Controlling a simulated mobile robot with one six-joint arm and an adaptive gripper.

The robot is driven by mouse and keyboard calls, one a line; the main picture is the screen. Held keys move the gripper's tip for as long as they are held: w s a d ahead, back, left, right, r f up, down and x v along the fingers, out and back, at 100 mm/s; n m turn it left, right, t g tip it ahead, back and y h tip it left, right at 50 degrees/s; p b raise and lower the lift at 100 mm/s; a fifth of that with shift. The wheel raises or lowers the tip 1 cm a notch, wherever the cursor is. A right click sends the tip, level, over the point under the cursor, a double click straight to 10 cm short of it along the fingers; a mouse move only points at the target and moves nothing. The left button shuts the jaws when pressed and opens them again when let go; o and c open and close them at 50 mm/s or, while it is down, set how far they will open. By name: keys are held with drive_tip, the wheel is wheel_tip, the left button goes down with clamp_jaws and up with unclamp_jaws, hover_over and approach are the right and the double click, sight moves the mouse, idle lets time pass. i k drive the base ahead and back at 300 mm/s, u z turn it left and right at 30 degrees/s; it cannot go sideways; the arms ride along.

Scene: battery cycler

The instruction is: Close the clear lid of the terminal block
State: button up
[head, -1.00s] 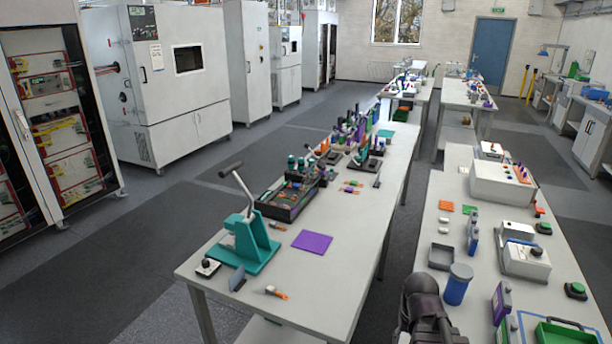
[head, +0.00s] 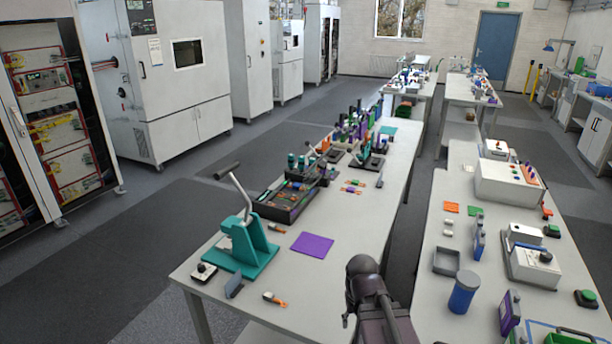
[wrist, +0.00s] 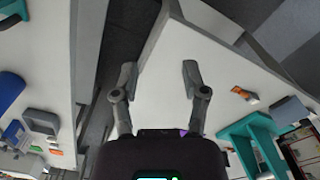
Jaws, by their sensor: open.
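I cannot make out a terminal block with a clear lid in either view; objects on the benches are small. My gripper (wrist: 159,72) shows in the wrist view with its two fingers spread apart and nothing between them. It is above the white top of the left bench (wrist: 165,100), near a bench edge. In the head view my dark arm rises at the bottom, between the two benches, and the fingertips are not clear.
A teal lever press (head: 243,250) stands on the left bench (head: 335,285) with a purple mat (head: 312,245) beside it. An orange-ended small part (head: 274,299) lies near the front. The right bench carries a blue jar (head: 463,292), a grey tray (head: 446,262) and white instruments (head: 533,264).

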sight(323, 163)
drive_tip(key=u, duration=0.05)
drive_tip(key=k, duration=1.3)
drive_tip(key=u, duration=0.65)
drive_tip(key=i, duration=1.8)
drive_tip(key=z, duration=0.45)
